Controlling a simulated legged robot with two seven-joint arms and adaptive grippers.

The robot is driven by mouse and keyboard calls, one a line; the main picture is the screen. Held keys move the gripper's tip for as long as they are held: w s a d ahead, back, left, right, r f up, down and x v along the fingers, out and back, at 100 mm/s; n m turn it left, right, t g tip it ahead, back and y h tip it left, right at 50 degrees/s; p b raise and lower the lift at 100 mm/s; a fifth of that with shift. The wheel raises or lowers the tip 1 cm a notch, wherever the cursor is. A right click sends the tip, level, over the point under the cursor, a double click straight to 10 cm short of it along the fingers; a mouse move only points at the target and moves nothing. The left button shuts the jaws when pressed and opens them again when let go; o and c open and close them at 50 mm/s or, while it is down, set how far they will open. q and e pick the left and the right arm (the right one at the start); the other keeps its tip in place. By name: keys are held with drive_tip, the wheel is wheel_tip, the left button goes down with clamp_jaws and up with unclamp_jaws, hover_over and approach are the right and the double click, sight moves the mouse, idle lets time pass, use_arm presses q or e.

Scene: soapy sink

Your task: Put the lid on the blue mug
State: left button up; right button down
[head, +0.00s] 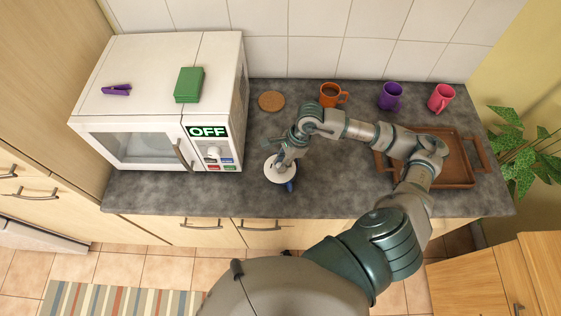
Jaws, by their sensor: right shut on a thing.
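The lid (272,176) is a round white disc on the counter's left-middle part, right of the microwave. The blue mug (290,186) is mostly hidden under the lid; only a small blue part shows at the lid's front edge. My right gripper (282,162) points down at the middle of the lid and is shut on it. I cannot tell whether the lid rests on the mug or hangs just above it. My left gripper is not in view.
A white microwave (150,145) stands close on the left, with a green block (188,84) and a purple clip (116,90) on top. A cork coaster (271,101) and orange (329,96), purple (390,96) and pink (440,98) mugs stand behind. A brown tray (459,165) lies right.

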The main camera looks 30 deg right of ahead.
drive_tip(key=shift+d, duration=0.15)
drive_tip(key=shift+a+r, duration=0.1)
drive_tip(key=shift+a, duration=0.3)
drive_tip(key=shift+w, duration=0.1)
drive_tip(key=shift+w+d, duration=0.2)
drive_tip(key=shift+d, duration=0.65)
drive_tip(key=shift+w+d+b, duration=0.15)
drive_tip(key=shift+w+b, duration=0.05)
drive_tip(key=shift+b, duration=0.15)
drive_tip(key=shift+w+d, duration=0.1)
drive_tip(key=shift+d, duration=0.1)
drive_tip(key=shift+d, duration=0.3)
